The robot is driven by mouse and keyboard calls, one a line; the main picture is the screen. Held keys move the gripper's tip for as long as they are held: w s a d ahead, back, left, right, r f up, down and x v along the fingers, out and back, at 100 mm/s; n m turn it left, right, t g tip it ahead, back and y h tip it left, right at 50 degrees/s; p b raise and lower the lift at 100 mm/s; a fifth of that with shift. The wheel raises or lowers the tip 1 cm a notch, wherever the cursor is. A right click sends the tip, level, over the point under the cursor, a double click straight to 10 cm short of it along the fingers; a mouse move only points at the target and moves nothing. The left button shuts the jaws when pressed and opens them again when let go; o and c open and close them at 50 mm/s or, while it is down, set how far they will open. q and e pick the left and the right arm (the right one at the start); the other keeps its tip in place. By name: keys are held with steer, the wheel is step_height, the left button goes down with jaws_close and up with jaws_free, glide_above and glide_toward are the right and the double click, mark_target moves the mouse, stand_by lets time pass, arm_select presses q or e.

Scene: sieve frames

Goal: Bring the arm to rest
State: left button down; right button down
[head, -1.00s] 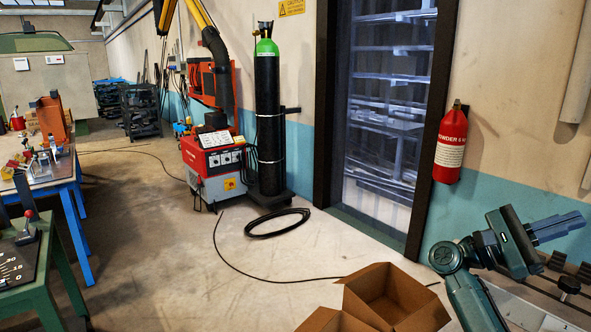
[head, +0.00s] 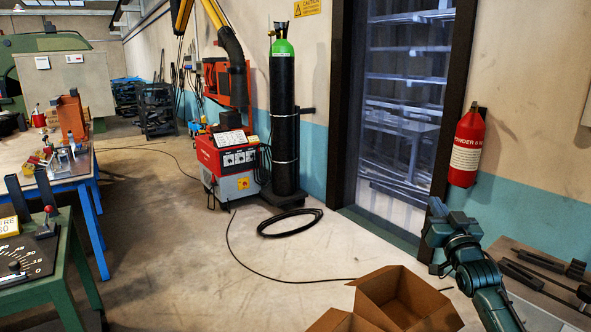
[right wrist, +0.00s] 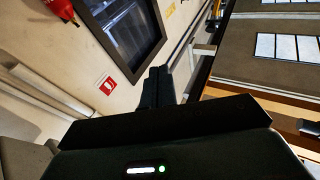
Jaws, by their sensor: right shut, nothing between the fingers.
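My right arm rises from the lower right of the head view, with the right gripper (head: 438,210) at its top end, in front of the door's lower right frame. In the right wrist view the two dark fingers (right wrist: 158,76) lie side by side, shut, with nothing held. They point away towards the wall and ceiling, touching nothing that I can see. My left gripper and arm are not in view.
Open cardboard boxes (head: 447,308) stand on the floor left of my right arm. A bench with tools (head: 525,262) is at the right. A red fire extinguisher (head: 466,150) hangs on the wall. A coiled hose (head: 290,222) lies on open floor.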

step_height(320, 180, down, 8)
steer(key=d+n+g+h, duration=0.2)
steer(key=n+g, duration=0.2)
steer(key=s+a+f+g+y, duration=0.1)
steer(key=s+a+f, duration=0.45)
steer(key=f, duration=0.25)
steer(key=s+a+f+g+y, duration=0.2)
steer(key=s+a+f, duration=0.2)
steer(key=s+f, duration=0.35)
steer(key=s+a+f+g, duration=0.1)
steer(key=s+a+f, duration=0.2)
steer(key=s, duration=0.5)
steer(key=s+a+f+g+y, duration=0.1)
steer(key=s+a+f, duration=0.2)
steer(key=s, duration=0.6)
steer(key=s+a+f+g+y, duration=0.1)
steer(key=s+a+f, duration=0.2)
steer(key=s, duration=0.6)
steer(key=a, duration=0.2)
steer(key=shift+a, duration=0.3)
